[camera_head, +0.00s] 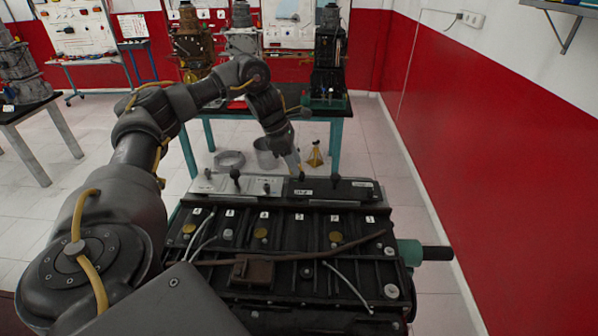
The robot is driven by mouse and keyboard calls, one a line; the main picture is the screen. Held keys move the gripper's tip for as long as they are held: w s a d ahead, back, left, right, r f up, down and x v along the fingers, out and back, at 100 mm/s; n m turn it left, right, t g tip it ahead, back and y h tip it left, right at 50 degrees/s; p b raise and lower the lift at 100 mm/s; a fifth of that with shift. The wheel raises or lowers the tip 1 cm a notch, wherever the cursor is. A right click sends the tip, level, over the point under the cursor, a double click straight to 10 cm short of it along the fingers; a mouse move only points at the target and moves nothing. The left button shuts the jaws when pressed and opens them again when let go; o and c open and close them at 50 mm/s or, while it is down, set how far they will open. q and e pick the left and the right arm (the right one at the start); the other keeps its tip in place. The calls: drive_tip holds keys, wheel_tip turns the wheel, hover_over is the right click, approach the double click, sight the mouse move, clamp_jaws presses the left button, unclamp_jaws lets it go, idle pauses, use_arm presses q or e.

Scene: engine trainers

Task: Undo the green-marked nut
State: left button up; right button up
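The black engine block (285,240) stands close in front of me, with small white number labels along its top and several round gold and grey caps. I cannot make out a nut with a green mark on it. My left arm comes in from the left and reaches over the engine's far side. My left gripper (297,172) points down at the far edge, near a grey plate (215,183) and a black box (335,190). It is too small and dark to tell whether its fingers are open or touching anything. My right gripper is not in view.
A teal mount with a dark shaft (425,252) sticks out at the engine's right. Behind stands a teal-legged table (335,130) with engines on it. A grey bucket (266,154) and a yellow stand (315,155) are on the floor. A red-and-white wall (480,130) bounds the right.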

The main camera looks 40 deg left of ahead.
sight(298, 181)
use_arm(q)
drive_tip(key=shift+p+x, duration=0.5)
drive_tip(key=shift+x, duration=1)
clamp_jaws()
